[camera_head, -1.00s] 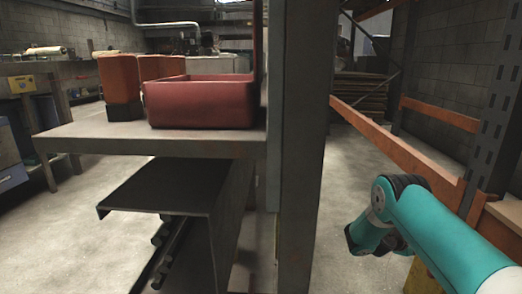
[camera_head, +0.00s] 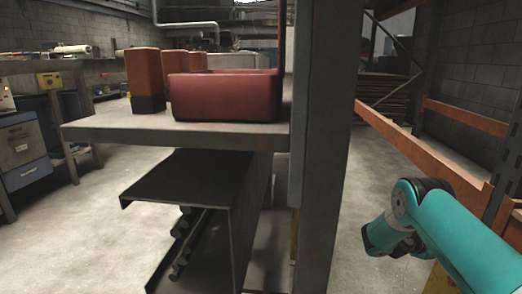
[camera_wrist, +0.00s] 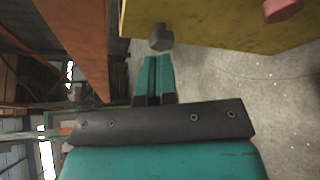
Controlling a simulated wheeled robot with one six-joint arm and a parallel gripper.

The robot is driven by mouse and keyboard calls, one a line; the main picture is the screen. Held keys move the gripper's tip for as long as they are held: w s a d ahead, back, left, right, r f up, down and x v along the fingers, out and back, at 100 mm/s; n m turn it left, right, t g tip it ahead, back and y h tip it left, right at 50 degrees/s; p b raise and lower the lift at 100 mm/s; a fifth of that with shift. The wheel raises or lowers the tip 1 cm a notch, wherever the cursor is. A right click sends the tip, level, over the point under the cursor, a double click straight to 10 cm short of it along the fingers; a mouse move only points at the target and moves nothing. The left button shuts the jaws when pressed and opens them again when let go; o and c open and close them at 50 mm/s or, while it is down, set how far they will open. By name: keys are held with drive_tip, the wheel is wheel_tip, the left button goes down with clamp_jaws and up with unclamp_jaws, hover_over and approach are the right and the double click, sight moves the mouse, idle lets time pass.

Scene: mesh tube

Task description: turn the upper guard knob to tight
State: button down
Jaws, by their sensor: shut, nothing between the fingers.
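In the wrist view a yellow panel (camera_wrist: 215,22) fills the top right, with a dark grey faceted knob (camera_wrist: 160,38) on its lower left part. I cannot tell whether this is the upper guard knob or how tight it is. My gripper (camera_wrist: 155,60) has its teal fingers together and empty, pointing at the knob. The fingertips are close below the knob in the picture; whether they touch it is unclear. A red part (camera_wrist: 283,9) shows on the panel at the top right. In the head view my gripper is not clearly seen.
A metal shelf (camera_head: 110,132) bears a red bin (camera_head: 225,97) and orange containers (camera_head: 145,80). A grey post (camera_head: 325,150) stands between the shelf and my arm. Orange rack beams (camera_head: 430,150) run behind my arm. Bare concrete floor (camera_head: 50,245) lies at the left.

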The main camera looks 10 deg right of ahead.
drive_tip(key=shift+s+d, duration=0.2)
drive_tip(key=shift+d, duration=0.8)
drive_tip(key=shift+s+d, duration=0.2)
drive_tip(key=shift+d, duration=0.8)
drive_tip(key=shift+s+d+f, duration=0.1)
drive_tip(key=shift+s+f, duration=0.1)
drive_tip(key=a, duration=0.6)
drive_tip(key=shift+w+r+p, duration=0.25)
drive_tip(key=shift+w+p, duration=0.15)
drive_tip(key=shift+w, duration=0.05)
drive_tip(key=shift+a, duration=0.15)
